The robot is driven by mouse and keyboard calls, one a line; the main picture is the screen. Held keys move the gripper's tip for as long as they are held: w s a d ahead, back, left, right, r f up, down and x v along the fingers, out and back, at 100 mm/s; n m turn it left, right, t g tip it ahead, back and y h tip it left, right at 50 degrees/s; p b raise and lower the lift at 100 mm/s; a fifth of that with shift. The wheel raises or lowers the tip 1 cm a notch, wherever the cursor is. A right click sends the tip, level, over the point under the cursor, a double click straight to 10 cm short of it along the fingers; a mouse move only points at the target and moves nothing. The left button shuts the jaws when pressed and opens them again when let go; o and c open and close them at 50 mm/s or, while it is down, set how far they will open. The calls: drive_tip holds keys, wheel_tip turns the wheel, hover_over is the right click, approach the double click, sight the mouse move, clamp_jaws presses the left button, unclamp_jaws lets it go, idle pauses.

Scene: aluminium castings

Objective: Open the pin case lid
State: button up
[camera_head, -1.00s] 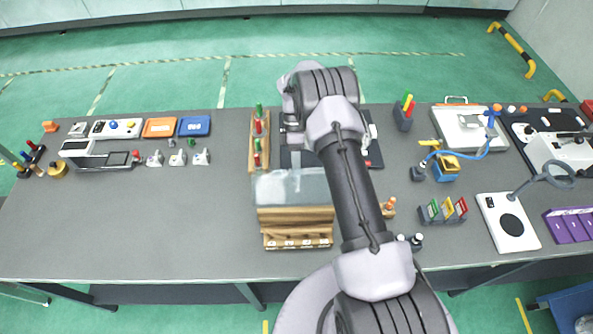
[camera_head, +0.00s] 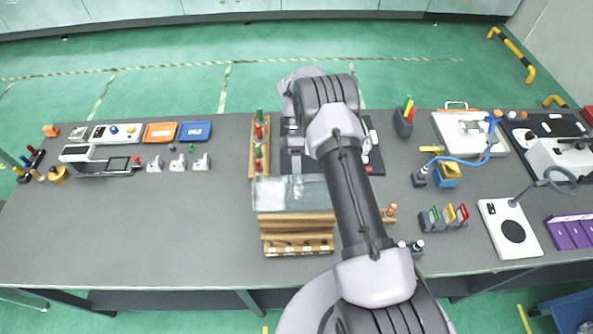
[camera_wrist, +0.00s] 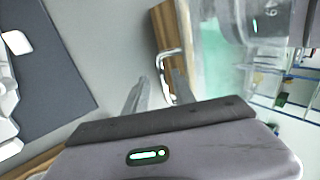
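The pin case is a wooden stepped case (camera_head: 298,243) near the front edge of the bench, left of my arm. Its clear lid (camera_head: 290,192) shows over the rear part of the case; how far it stands open is hard to tell. In the wrist view, a bright metal loop handle (camera_wrist: 161,76) stands beside a wooden edge (camera_wrist: 163,30) and a clear panel. My gripper (camera_wrist: 157,90) has its two fingers apart, with the handle between them and closer to the right finger. Contact with the handle is not clear.
A wooden rack with red and green pieces (camera_head: 252,148) stands behind the case. A dark mat (camera_head: 374,160) lies partly behind my arm. A small card rack (camera_head: 444,217) and a white lamp base (camera_head: 509,229) are to the right.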

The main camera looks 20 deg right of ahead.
drive_tip(key=v, duration=0.6)
drive_tip(key=shift+r, duration=0.3)
